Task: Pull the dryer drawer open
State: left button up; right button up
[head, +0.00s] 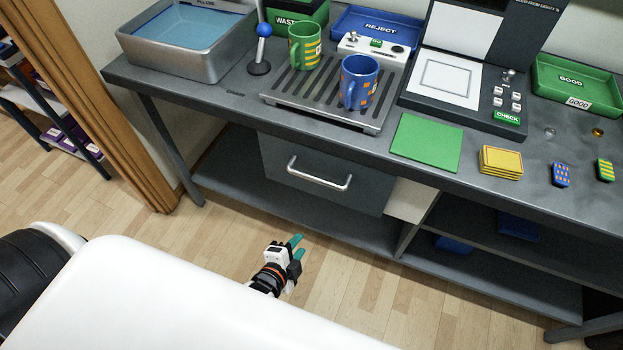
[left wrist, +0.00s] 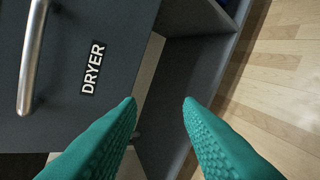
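The dryer drawer (head: 325,178) is a dark grey front under the bench, and it looks shut. Its silver bar handle (head: 319,174) runs across the front. In the left wrist view the handle (left wrist: 31,55) is at the left edge, beside a "DRYER" label (left wrist: 92,68). My left gripper (head: 297,246) is in front of and below the drawer in the head view, apart from the handle. Its green fingers (left wrist: 160,104) are spread with nothing between them, and the handle lies to their left. My right gripper is not in view.
The bench carries a slotted rack (head: 283,92) with a green mug (head: 304,46) and a blue mug (head: 356,84). A metal basin (head: 205,66) stands at the left. Open shelves (head: 500,255) lie right of the drawer. The wooden floor (head: 215,218) before the drawer is clear.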

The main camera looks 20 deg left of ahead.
aim_at(311, 176)
pick_arm(q)
notch_tip(311, 176, up, 13)
jog(key=w+a+m+t, duration=0.2)
jog(key=w+m+t, duration=0.1)
jog(key=shift+y, duration=0.4)
jog(key=x, duration=1.1)
jog(key=shift+w+b, duration=0.3)
jog(key=shift+w, duration=0.1)
jog(key=shift+c, duration=0.3)
grip_shut()
